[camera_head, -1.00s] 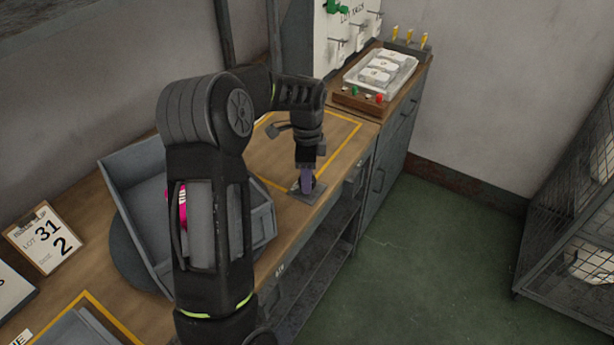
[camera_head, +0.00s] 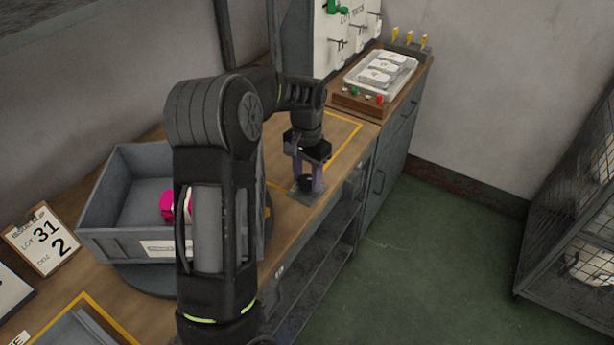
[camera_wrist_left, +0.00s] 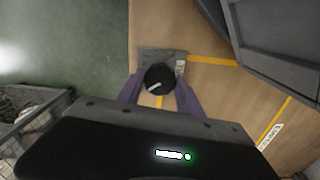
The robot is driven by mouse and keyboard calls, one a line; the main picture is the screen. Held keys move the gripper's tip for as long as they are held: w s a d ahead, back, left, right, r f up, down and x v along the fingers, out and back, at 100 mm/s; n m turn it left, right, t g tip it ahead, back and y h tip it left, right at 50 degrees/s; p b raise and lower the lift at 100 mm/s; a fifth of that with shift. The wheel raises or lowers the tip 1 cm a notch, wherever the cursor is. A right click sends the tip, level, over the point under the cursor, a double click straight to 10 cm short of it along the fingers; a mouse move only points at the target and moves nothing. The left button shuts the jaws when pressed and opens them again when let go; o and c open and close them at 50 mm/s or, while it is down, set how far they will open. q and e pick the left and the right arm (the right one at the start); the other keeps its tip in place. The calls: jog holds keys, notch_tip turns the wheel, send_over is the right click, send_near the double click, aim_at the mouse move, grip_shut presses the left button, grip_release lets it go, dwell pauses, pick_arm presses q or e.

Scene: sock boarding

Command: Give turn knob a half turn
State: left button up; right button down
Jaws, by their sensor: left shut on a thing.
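The turn knob (camera_head: 306,183) is a round black knob on a grey plate near the front edge of the bench. In the left wrist view the knob (camera_wrist_left: 160,79) shows a white pointer line slanting across its top. My left gripper (camera_head: 305,176) points down over it, with its purple fingers on either side. In the left wrist view the gripper (camera_wrist_left: 158,93) is shut on the knob. A grey bin (camera_head: 125,242) stands on a dark round turntable (camera_head: 150,282) left of the knob, partly hidden by my arm. My right gripper is not in view.
A pink and white item (camera_head: 167,207) lies in the bin. A lot card (camera_head: 43,240) stands at the left. A wire cage (camera_head: 560,230) stands across the green floor.

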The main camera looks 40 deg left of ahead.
aim_at(307, 180)
pick_arm(q)
jog(key=n, duration=0.5)
jog(key=shift+r+n, duration=0.1)
jog(key=shift+n, duration=0.2)
jog(key=n, duration=0.4)
jog(key=shift+n+p, duration=0.4)
jog(key=o, duration=1.4)
notch_tip(307, 180, up, 8)
jog(key=shift+f, duration=0.15)
jog(key=shift+f, duration=0.1)
